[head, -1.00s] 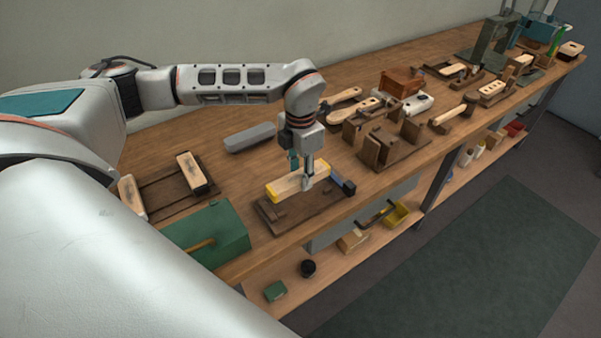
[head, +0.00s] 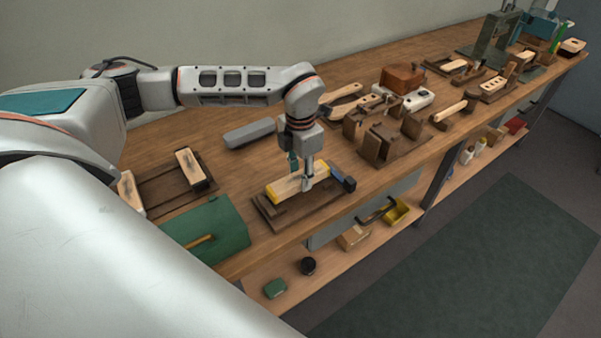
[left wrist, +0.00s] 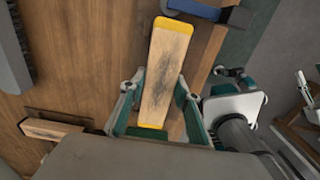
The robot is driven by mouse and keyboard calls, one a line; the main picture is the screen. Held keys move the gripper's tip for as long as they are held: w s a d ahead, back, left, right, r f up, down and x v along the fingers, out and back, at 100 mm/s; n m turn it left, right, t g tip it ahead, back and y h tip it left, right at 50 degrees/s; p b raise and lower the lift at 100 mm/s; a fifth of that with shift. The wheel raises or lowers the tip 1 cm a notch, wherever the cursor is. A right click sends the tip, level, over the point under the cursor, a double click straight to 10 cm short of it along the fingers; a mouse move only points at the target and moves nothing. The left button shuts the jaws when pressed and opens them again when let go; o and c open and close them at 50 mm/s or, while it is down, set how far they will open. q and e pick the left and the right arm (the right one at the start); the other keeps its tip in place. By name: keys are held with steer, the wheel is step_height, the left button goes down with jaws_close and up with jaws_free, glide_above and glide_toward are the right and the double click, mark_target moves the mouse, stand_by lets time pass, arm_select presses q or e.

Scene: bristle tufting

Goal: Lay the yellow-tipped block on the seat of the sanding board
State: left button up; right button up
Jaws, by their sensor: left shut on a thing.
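The yellow-tipped block (head: 285,187) is pale wood with a yellow end and dark smudges on its face, which also shows in the left wrist view (left wrist: 163,75). My left gripper (head: 307,187) is shut on it near its middle, one finger on each long side in the left wrist view (left wrist: 158,105). The block is level over the brown sanding board (head: 292,219), roughly in line with it. I cannot tell whether it touches the seat, which the block mostly hides. A blue piece with a black end (head: 343,180) is at the board's right end.
A green box (head: 215,232) stands left of the board, near the front edge. A grey bar (head: 250,134) lies behind it. A wooden frame with pale blocks (head: 168,190) is further left. Wooden fixtures (head: 390,140) stand to the right. A shelf runs below the bench.

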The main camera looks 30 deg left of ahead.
arm_select(q)
steer(key=shift+f+b, duration=0.4)
steer(key=shift+f, duration=0.65)
steer(key=shift+f, duration=0.4)
stand_by(0.4)
steer(key=o, duration=1.3)
steer(key=o, duration=0.4)
steer(key=shift+r, duration=0.1)
